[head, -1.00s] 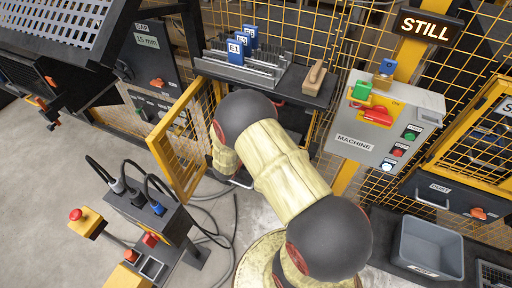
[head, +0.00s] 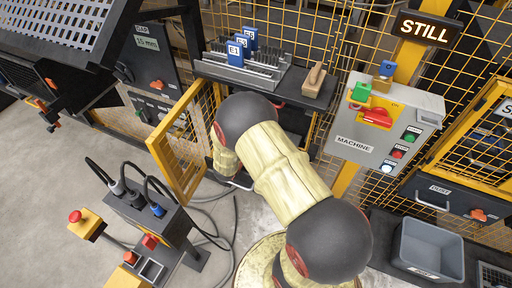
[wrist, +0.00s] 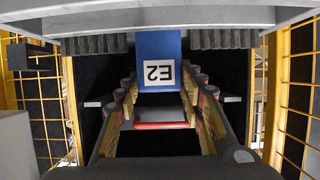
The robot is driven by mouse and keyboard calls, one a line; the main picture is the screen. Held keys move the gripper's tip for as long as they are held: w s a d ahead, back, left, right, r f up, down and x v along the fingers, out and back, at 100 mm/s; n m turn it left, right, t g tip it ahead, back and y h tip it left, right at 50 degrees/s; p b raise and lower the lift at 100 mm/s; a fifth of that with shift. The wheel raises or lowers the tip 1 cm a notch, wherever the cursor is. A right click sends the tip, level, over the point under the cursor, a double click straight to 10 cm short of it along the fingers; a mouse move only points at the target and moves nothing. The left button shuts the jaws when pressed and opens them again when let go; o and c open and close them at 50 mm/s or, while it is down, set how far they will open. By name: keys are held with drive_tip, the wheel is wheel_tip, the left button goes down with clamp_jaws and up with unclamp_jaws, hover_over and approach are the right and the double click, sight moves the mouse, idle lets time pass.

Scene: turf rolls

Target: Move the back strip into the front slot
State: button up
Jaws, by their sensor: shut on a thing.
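A blue strip end with an upside-down E2 label (wrist: 158,62) stands between my fingertips in the wrist view. My gripper (wrist: 159,92) is shut on it. Grey comb-like teeth (wrist: 95,44) stand on both sides of the strip, under a pale bar. In the head view a grey slotted rack (head: 262,78) holds several blue-tagged strips in a row. The front tag reads E1 (head: 235,52); the tags behind it are small and partly covered, so I cannot read them surely. My gripper is hidden behind my arm in the head view.
A wooden-handled block (head: 315,78) lies right of the rack on the dark bench. An open yellow mesh gate (head: 178,145) stands left of my arm. The machine control box (head: 385,125) is on the right, with a grey bin (head: 428,248) below it.

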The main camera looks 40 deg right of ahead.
clamp_jaws()
idle(0.4)
